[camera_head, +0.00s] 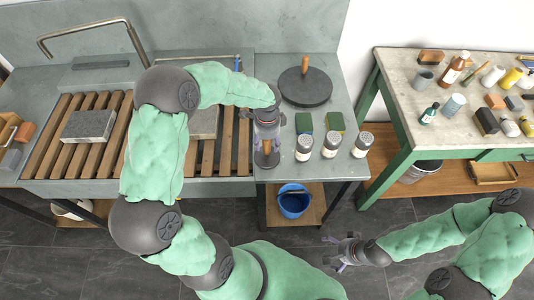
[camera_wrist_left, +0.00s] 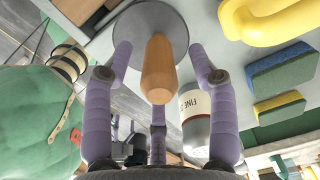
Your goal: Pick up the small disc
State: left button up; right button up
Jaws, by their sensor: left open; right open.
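The small disc (camera_head: 266,160) is dark grey with an upright wooden handle (camera_head: 267,147). It lies near the front edge of the grey counter, partly hidden under my left gripper (camera_head: 267,138). In the left wrist view the disc (camera_wrist_left: 150,14) shows as a grey round plate, and its handle (camera_wrist_left: 158,72) points toward the camera. The fingers of my left gripper (camera_wrist_left: 160,50) are open and spread around the handle, with visible gaps on both sides. My right gripper (camera_head: 343,252) is open and empty, low over the floor in front of the counter.
A larger dark disc (camera_head: 318,88) with a wooden handle lies behind. Shaker bottles (camera_head: 330,147) and green-and-yellow sponges (camera_head: 304,122) stand close to the right. A slatted sink with stone slabs (camera_head: 88,126) is at left. A blue bucket (camera_head: 293,203) sits below.

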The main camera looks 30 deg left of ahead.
pick_arm(q)
grip_shut()
jog(key=shift+r, duration=0.1)
jog(key=shift+w+a+r, duration=0.1)
jog(key=shift+w+r, duration=0.05)
jog(key=shift+r, duration=0.4)
notch_tip(320, 180, up, 2)
jog(key=shift+r+p, duration=0.1)
jog(key=shift+p, duration=0.35)
jog(key=s+d+r+p, duration=0.3)
jog(key=s+d+r, duration=0.3)
jog(key=s+r, duration=0.3)
jog(key=shift+s+d+r, duration=0.2)
jog(key=shift+s+r, duration=0.15)
jog(key=shift+s, duration=1.5)
